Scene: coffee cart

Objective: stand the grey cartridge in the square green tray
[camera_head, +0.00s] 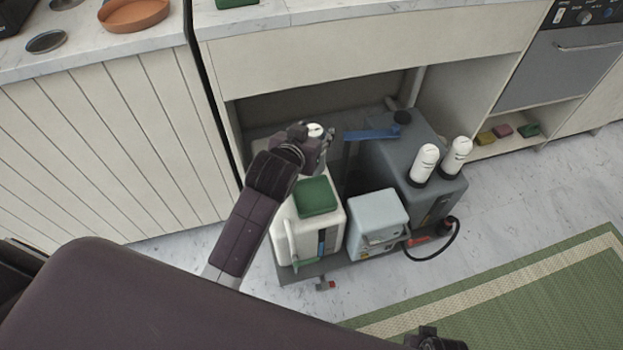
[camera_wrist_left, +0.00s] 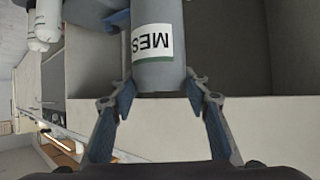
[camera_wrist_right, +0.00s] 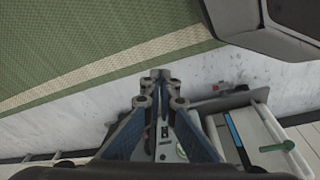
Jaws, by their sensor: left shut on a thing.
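The grey cartridge (camera_wrist_left: 158,75) is a cylinder with a white label reading "MES" upside down in the left wrist view; its far end runs out of the frame. My left gripper (camera_wrist_left: 158,95) is shut on it, a finger on each side. In the head view my left gripper (camera_head: 312,143) is over the low cart, and the cartridge is mostly hidden by it. A flat green thing (camera_head: 236,2) on the counter is cut by the top edge; I cannot tell whether it is the square green tray. My right gripper (camera_wrist_right: 160,78) is shut and empty.
A round terracotta tray (camera_head: 133,14) sits on the left counter.

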